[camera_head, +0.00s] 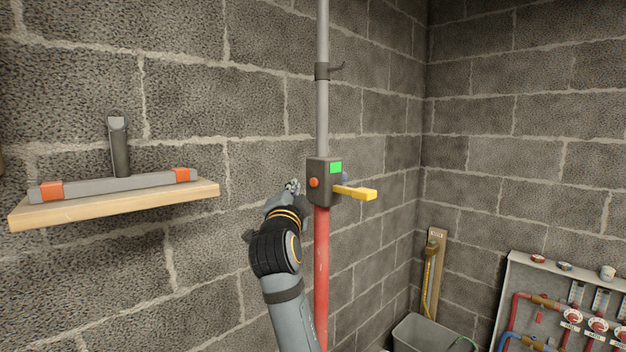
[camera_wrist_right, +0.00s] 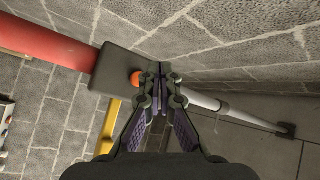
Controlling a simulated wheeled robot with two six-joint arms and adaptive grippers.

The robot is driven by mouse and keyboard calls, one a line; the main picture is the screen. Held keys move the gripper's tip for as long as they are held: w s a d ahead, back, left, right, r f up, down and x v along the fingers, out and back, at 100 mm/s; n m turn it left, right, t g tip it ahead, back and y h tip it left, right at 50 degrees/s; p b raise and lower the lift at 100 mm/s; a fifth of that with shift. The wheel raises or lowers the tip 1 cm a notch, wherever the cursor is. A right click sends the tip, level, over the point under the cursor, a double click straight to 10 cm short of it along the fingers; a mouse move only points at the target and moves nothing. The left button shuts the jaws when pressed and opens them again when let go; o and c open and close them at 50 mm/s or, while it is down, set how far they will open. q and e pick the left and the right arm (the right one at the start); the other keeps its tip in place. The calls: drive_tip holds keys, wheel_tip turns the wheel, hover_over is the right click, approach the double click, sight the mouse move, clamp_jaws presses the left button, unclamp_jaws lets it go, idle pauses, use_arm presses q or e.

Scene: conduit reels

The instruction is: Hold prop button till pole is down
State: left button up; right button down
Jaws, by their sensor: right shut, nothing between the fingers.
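The prop is an upright pole with a red lower tube (camera_head: 321,270) and a thinner grey upper tube (camera_head: 322,110). My right gripper (camera_head: 292,186) is shut and empty, just left of the box, with a small gap to the button in the head view. In the right wrist view the closed fingertips (camera_wrist_right: 160,68) lie beside the orange button (camera_wrist_right: 136,78); no pressing shows. My left gripper is out of view.
A wooden shelf (camera_head: 120,206) with a grey, orange-ended tool (camera_head: 118,184) is on the wall at left. A grey bin (camera_head: 425,338) and a pipe panel with gauges (camera_head: 514,285) stand low at right.

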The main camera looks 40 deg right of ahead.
sight(314, 182)
drive_tip(key=shift+w+d+b, duration=0.1)
drive_tip(key=shift+d+b, duration=0.35)
drive_tip(key=shift+d, duration=0.85)
idle(0.5)
drive_tip(key=shift+d+b, duration=0.35)
drive_tip(key=shift+d, duration=0.1)
